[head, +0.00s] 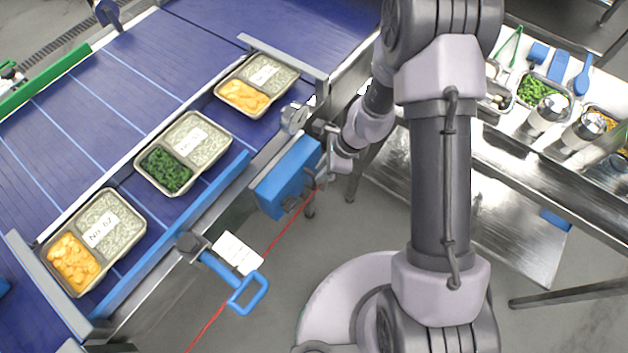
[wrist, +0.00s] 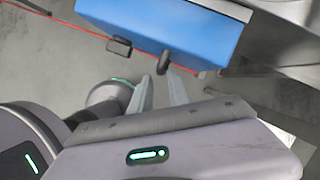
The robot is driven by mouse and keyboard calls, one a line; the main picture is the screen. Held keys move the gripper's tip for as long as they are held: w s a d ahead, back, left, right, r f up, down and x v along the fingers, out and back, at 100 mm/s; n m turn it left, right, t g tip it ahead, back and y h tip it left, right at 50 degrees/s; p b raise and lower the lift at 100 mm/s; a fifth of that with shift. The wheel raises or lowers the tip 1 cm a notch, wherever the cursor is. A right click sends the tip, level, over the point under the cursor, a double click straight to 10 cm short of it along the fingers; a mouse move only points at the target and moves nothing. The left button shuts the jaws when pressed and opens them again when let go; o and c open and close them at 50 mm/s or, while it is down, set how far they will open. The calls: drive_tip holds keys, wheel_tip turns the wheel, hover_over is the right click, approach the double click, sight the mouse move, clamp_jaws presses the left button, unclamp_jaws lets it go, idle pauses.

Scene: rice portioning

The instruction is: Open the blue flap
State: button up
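The blue flap (head: 288,176) is a blue panel on the side of the conveyor, below its edge. It fills the top of the wrist view (wrist: 165,28), with a dark knob (wrist: 163,61) and a dark latch-like block (wrist: 118,46) along its lower edge there. My gripper (wrist: 161,77) has its two pale fingers apart, with a gap between them. The tips point at the dark knob and lie very close to it. I cannot tell whether they touch it. In the head view my wrist is beside the flap's right end and the fingertips are hard to make out.
The blue conveyor (head: 80,110) carries several two-part trays (head: 183,153) of food. A blue handle (head: 247,291) and a white card (head: 238,253) hang at its near side. A red cord (head: 283,240) runs below. A steel counter (head: 530,165) with food containers stands at right.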

drive_tip(key=b, duration=0.2)
hover_over(315, 190)
drive_tip(key=f, duration=0.5)
drive_tip(key=shift+w+a, duration=0.1)
drive_tip(key=shift+w, duration=0.25)
clamp_jaws()
idle(0.8)
